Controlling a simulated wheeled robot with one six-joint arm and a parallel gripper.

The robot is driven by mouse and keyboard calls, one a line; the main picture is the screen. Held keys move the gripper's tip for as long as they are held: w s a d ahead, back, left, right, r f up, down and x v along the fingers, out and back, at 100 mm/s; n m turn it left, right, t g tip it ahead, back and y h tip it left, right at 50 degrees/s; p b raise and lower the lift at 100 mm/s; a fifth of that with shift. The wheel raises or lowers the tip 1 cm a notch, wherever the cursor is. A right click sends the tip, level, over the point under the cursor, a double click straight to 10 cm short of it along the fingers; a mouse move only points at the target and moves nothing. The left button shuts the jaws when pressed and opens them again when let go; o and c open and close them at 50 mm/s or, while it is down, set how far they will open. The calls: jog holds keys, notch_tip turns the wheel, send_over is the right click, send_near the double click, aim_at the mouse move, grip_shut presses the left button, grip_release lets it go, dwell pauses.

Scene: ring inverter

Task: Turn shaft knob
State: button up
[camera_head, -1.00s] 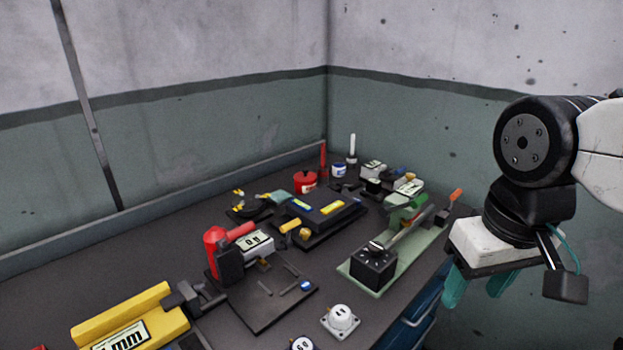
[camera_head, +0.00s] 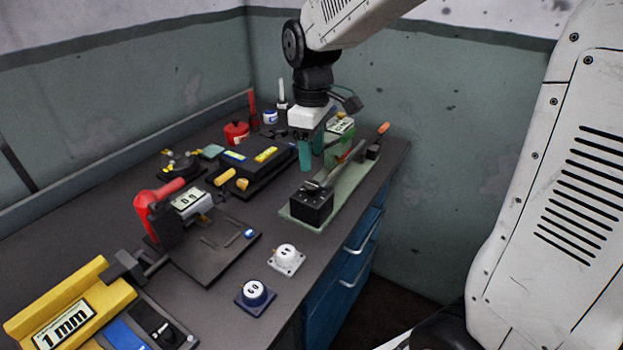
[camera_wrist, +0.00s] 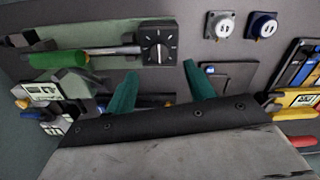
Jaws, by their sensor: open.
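A black box with a dial knob (camera_head: 312,206) stands at the near end of a pale green plate (camera_head: 346,191). Its dial face with white marks shows in the wrist view (camera_wrist: 158,45). My gripper (camera_head: 312,160) is open with teal fingers pointing down, above the plate's left side and behind the box. In the wrist view the spread fingers (camera_wrist: 160,75) lie below the box, apart from it. The jaws look empty.
A white round socket (camera_head: 286,257) and a blue one (camera_head: 255,293) sit in front of the box. The bench's right edge is close to the plate.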

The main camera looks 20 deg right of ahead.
aim_at(312, 184)
jog(key=shift+n, duration=0.3)
jog(key=shift+f, duration=0.2)
notch_tip(312, 184, down, 7)
jog(key=shift+f, duration=0.15)
jog(key=c, duration=1)
jog(key=shift+o, duration=0.2)
